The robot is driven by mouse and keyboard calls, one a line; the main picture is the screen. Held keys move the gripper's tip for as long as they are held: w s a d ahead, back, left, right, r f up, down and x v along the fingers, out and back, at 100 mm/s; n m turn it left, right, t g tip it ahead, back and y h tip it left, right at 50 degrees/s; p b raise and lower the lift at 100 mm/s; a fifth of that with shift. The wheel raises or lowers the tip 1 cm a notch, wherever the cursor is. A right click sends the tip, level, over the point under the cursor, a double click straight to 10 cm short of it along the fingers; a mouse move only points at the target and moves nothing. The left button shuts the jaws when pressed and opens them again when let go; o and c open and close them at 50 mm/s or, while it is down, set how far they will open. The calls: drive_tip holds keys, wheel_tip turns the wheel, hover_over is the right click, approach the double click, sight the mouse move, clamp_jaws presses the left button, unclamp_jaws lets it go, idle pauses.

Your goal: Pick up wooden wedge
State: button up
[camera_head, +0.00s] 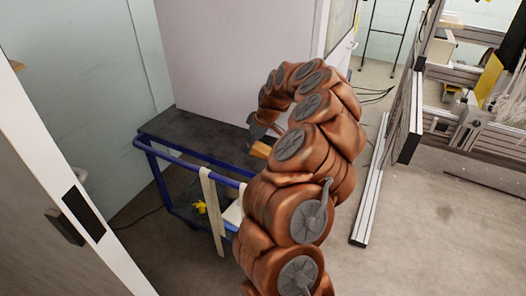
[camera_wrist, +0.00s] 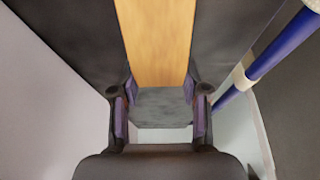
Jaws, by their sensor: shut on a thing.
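The wooden wedge (camera_wrist: 158,45) is a light-brown wooden piece, running from the top of the wrist view down between my fingers. My gripper (camera_wrist: 160,92) is shut on its near end, with one finger against each side. In the head view, a small part of the wedge (camera_head: 261,149) shows beside my arm, over the right part of the dark cart top (camera_head: 190,133). My gripper (camera_head: 262,130) is partly hidden there by my arm. I cannot tell whether the wedge touches the cart top.
The cart has a blue rail (camera_head: 185,157), with pale straps (camera_head: 213,205) hanging from it. A yellow item (camera_head: 200,207) sits lower on the cart. A metal profile (camera_head: 370,190) lies on the floor at right, near a large machine frame (camera_head: 480,120). A wall stands behind the cart.

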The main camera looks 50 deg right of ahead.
drive_tip(key=shift+r, duration=0.15)
drive_tip(key=shift+r, duration=1.7)
drive_tip(key=shift+s+a+r+b, duration=0.3)
drive_tip(key=shift+s+a, duration=1.15)
drive_tip(key=shift+a, duration=0.75)
drive_tip(key=shift+s+a+r+b, duration=0.15)
drive_tip(key=shift+s+a+b, duration=0.2)
drive_tip(key=shift+s+a, duration=1.55)
drive_tip(key=shift+s+a+r+b, duration=0.3)
drive_tip(key=shift+s+a, duration=0.75)
drive_tip(key=shift+a, duration=1.5)
drive_tip(key=w+a+r+m+h, duration=0.1)
drive_tip(key=w+a+r+m, duration=0.1)
drive_tip(key=w+a, duration=0.8)
drive_tip(key=w+a+r+m, duration=0.15)
drive_tip(key=w+a, duration=0.45)
drive_tip(key=a, duration=0.7)
drive_tip(key=s+r+p, duration=0.1)
drive_tip(key=r+p, duration=0.1)
drive_tip(key=p, duration=0.5)
drive_tip(key=s+r+p, duration=0.1)
drive_tip(key=s+p, duration=0.1)
drive_tip(key=p, duration=0.6)
drive_tip(key=shift+a+r+p, duration=0.1)
drive_tip(key=shift+r+p, duration=0.2)
drive_tip(key=shift+r, duration=0.1)
